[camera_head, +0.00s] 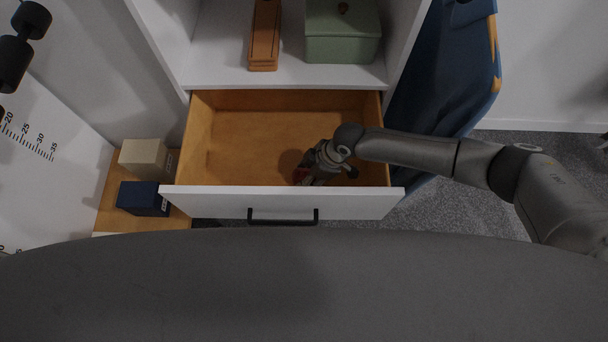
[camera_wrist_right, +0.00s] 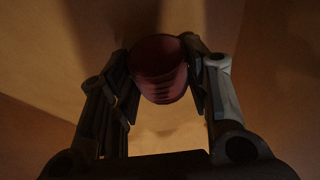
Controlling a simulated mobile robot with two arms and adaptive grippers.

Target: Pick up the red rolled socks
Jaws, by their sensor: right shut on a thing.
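The red rolled socks (camera_wrist_right: 160,68) show as a dark red rounded bundle between the fingers in the right wrist view. My right gripper (camera_wrist_right: 163,75) is shut on them, with a finger against each side. In the head view my right gripper (camera_head: 318,170) is inside the open drawer (camera_head: 245,140), near its front right part. A small patch of red socks (camera_head: 302,176) shows beside the fingers there; the rest is hidden by the gripper. My left gripper is not in view.
The drawer's white front (camera_head: 285,203) has a black handle (camera_head: 283,216). Above it, a shelf holds a wooden box (camera_head: 265,35) and a green box (camera_head: 342,32). Beige (camera_head: 143,158) and navy (camera_head: 142,198) boxes stand left of the drawer. Blue fabric (camera_head: 440,70) hangs at right.

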